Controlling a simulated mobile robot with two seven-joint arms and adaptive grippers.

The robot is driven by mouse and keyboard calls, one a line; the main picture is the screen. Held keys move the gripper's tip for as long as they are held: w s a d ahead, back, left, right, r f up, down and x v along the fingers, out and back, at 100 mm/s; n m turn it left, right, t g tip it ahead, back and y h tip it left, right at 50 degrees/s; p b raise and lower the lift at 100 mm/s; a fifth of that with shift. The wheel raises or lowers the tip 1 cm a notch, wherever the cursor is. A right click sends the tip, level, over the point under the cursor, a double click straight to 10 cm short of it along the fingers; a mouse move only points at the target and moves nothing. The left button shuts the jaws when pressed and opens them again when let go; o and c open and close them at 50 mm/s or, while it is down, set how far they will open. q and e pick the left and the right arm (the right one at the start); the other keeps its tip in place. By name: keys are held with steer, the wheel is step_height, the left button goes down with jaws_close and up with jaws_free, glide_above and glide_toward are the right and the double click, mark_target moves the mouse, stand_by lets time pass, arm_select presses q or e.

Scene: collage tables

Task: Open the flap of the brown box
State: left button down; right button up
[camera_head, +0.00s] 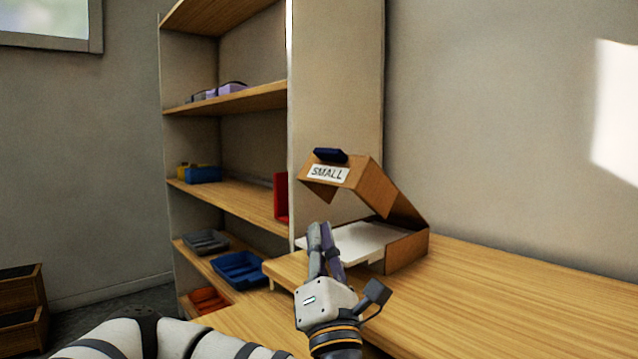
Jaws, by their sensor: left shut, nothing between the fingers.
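The brown box (407,252) stands on the wooden table against the wall. Its flap (375,183) is raised and tilted up from the hinge at the right. The flap carries a white label reading SMALL (329,174) and a dark blue tab (330,155) at its upper edge. A white surface (355,241) shows inside the box below the flap. My left gripper (319,230) is shut and empty, pointing up in front of the box's open left side, below the raised flap. Whether it touches the box cannot be told. My right gripper is not in view.
A tall shelf (225,195) stands behind and left of the table, with a blue tray (238,270), a grey tray (205,241), an orange tray (205,302) and a red item (281,198). The wooden table (500,300) is clear on the right.

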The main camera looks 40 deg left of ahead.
mark_target(319, 176)
arm_select(q)
steer(key=p+x, duration=0.2)
steer(key=x, duration=0.2)
steer(key=d+r+p+x, duration=0.1)
steer(key=p+x, duration=0.1)
steer(key=x, duration=0.2)
steer(key=d+p+x, duration=0.1)
steer(key=p+x, duration=0.1)
steer(key=x, duration=0.2)
steer(key=shift+w+r, duration=0.35)
steer(key=shift+r, duration=0.1)
steer(key=shift+w+r, duration=0.2)
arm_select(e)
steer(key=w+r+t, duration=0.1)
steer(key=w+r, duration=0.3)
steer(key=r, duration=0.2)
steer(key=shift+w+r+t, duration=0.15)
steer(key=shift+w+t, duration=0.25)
arm_select(q)
steer(key=shift+w, duration=0.1)
